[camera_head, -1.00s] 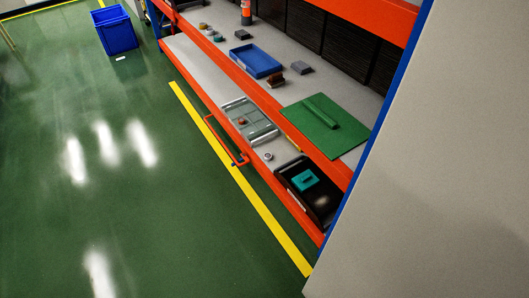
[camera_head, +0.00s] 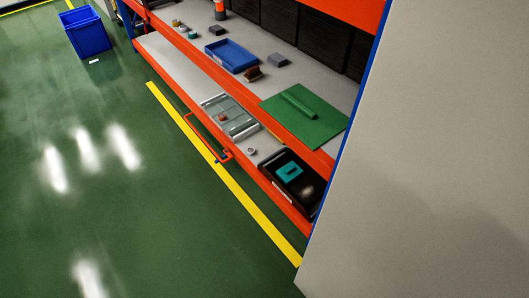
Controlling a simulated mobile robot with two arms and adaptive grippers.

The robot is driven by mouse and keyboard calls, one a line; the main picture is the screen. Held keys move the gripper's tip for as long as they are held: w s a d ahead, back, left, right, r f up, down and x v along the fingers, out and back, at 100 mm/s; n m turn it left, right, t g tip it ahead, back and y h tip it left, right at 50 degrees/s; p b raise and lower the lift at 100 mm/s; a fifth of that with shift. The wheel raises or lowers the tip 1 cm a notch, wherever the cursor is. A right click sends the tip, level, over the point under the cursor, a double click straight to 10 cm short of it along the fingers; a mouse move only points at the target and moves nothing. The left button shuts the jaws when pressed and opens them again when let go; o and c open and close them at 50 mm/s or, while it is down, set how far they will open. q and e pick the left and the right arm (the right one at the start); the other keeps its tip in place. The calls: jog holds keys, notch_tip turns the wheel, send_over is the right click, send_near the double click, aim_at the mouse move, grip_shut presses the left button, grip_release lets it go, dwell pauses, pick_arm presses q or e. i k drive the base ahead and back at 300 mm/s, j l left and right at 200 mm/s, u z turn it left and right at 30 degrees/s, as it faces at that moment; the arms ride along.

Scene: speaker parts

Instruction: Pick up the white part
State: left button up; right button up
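A small round whitish part (camera_head: 251,151) lies on the lower shelf, between a grey-green tray (camera_head: 243,132) and a black bin (camera_head: 274,168). It is small in the picture and its exact shape is hard to tell. Neither of my grippers is in view, and nothing is seen touching the part.
A blue tray (camera_head: 231,56), a green mat (camera_head: 318,127) and several small parts sit on the upper shelf. A teal part (camera_head: 289,171) lies in the black bin. A large grey panel (camera_head: 430,170) fills the right. A blue bin (camera_head: 86,33) stands on the open green floor (camera_head: 150,220).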

aim_at(250, 150)
jog(key=i+j+z, duration=0.15)
jog(key=z, duration=0.3)
jog(key=i+j+z, duration=0.1)
jog(key=j+z, duration=0.2)
jog(key=z, duration=0.15)
jog(key=i+j+z, duration=0.1)
jog(key=j+z, duration=0.2)
jog(key=z, duration=0.15)
jog(key=j+z, duration=0.3)
jog(key=z, duration=0.15)
